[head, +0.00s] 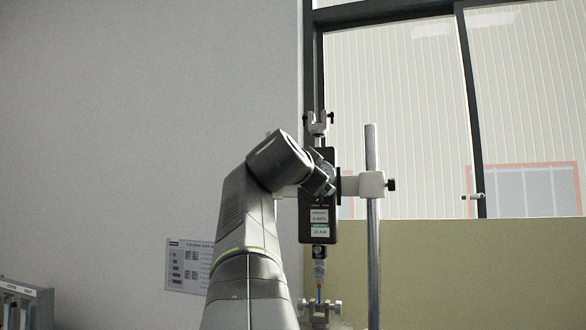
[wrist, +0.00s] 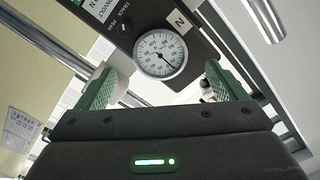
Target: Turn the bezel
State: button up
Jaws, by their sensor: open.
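The bezel (wrist: 138,62) is the round silver rim of a white dial gauge, in the upper middle of the wrist view. The dial sits on a dark tester body (wrist: 115,18), which also shows from another side as a black box in the head view (head: 318,218). My gripper (wrist: 158,85) is open, its two green ridged fingers standing to the left and right of the dial. A gap shows between each finger and the rim, and nothing is held. In the head view my arm's end covers part of the tester, and the dial is hidden there.
A vertical metal post (head: 373,240) stands right of the tester, joined to it by a white clamp (head: 362,185). A fixture (head: 318,308) is below the tester. A window (head: 400,100) is behind and a printed sheet (head: 187,266) hangs on the wall.

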jog(key=shift+p+x, duration=0.7)
jog(key=shift+x, duration=1.6)
